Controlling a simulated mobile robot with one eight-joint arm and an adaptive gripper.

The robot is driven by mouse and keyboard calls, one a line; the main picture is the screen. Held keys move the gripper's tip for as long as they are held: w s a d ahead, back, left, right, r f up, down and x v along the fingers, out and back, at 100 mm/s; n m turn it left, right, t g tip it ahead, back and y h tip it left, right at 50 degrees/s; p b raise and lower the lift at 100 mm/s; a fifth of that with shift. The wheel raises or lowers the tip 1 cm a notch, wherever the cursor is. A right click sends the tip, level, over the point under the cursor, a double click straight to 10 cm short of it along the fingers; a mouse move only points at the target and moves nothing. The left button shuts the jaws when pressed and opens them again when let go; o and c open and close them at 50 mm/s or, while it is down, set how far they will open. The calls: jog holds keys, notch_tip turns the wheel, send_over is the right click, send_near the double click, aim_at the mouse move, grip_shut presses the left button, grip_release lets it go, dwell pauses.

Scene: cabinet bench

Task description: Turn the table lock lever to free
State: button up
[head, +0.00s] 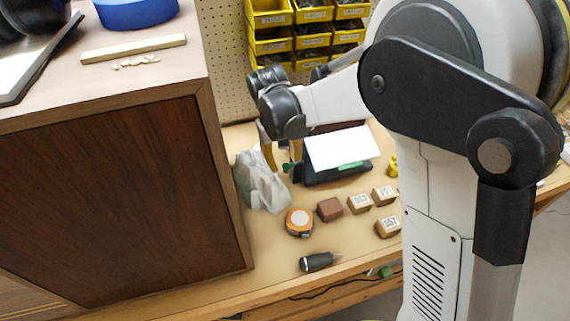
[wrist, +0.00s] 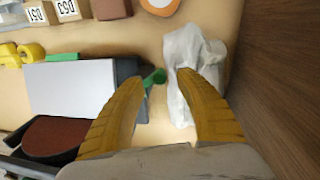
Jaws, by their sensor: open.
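A small green lever (head: 288,167) sticks out from the left side of a black device (head: 338,175) on the bench; it appears to be the table lock lever. In the wrist view the green lever (wrist: 155,77) lies between the tips of my yellow fingers. My gripper (head: 281,160) is open, pointing down over it, and the fingers look apart from it. A white sheet (head: 342,148) covers the top of the device, with a green strip (head: 350,166) at its front edge. I cannot read any lock or free marking.
A crumpled grey-white cloth or bag (head: 262,183) lies left of the lever, under one finger in the wrist view. A wooden cabinet (head: 120,200) stands close on the left.

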notch_tip(320, 180, up, 10)
jog(key=a, duration=0.1)
jog(key=shift+s+a, duration=0.15)
jog(key=shift+s, duration=0.15)
jog(key=s+d+r+m+t, duration=0.2)
jog(key=s+d+t, duration=0.1)
jog(key=s+d, duration=0.6)
jog(key=s+d+r+m+t+y, duration=0.1)
jog(key=s+d+m+t, duration=0.1)
jog(key=s+d, duration=0.7)
jog(key=shift+s+d+r+m+t, duration=0.15)
jog(key=shift+d+r+m+t, duration=0.2)
jog(key=shift+d+t, duration=0.4)
